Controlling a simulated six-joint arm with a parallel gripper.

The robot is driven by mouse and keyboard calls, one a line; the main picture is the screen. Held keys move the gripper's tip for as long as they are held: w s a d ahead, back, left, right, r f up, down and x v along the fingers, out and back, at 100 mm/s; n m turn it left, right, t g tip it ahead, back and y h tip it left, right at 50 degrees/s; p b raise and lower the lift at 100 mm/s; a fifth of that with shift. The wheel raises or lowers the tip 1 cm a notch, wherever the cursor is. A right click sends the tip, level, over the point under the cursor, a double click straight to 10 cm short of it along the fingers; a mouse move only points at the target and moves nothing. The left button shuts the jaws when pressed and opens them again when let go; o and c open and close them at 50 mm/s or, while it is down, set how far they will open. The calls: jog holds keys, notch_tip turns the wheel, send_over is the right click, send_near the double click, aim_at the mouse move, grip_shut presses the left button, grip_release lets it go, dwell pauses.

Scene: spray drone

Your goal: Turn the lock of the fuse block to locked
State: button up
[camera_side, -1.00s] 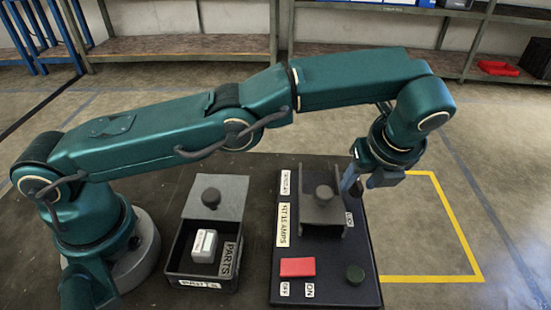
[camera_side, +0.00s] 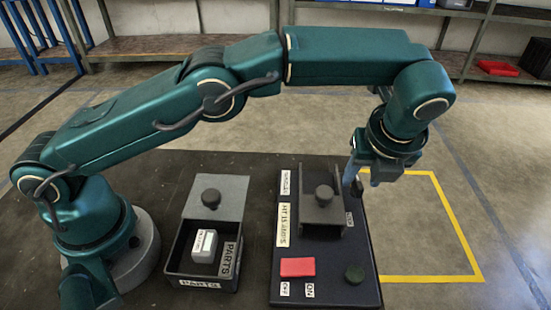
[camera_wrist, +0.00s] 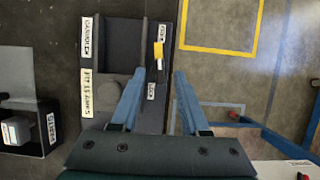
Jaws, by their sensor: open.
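The fuse block (camera_side: 322,208) is a dark grey housing with a round knob on top, fixed on a dark panel (camera_side: 335,260). It also shows in the wrist view (camera_wrist: 112,55). A small yellow lever with a pale end (camera_wrist: 158,50), apparently the lock, sits at the block's right edge in the wrist view, above a small white label (camera_wrist: 151,91). My gripper (camera_side: 358,178) is at the block's right side in the side view. In the wrist view my gripper (camera_wrist: 158,72) is open and empty, its fingers apart with the lever just beyond the tips. Contact is not visible.
A red switch (camera_side: 297,267) and a dark green round button (camera_side: 355,274) are at the panel's near end. A dark parts box (camera_side: 176,265) stands left, with a light grey part (camera_side: 204,246) inside and a grey lid with a knob. Floor to the right is clear.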

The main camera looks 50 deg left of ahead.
jog(key=shift+v, duration=0.9)
jog(key=s+a+r+n+t+h, duration=0.1)
jog(key=a+r+n, duration=0.2)
jog(key=a+r, duration=0.4)
jog(key=s+a+r+n, duration=0.25)
jog(key=a+r, duration=0.25)
jog(key=r, duration=0.5)
jog(key=s+a+f+n, duration=0.2)
jog(key=s+a+n, duration=0.1)
jog(key=s+n, duration=0.4)
jog(key=s+a+f+n+t+h, duration=0.1)
jog(key=s+a+f+n, duration=0.1)
jog(key=s+n, duration=0.5)
jog(key=shift+a+t, duration=0.3)
jog(key=shift+a, duration=0.2)
jog(key=shift+f, duration=0.15)
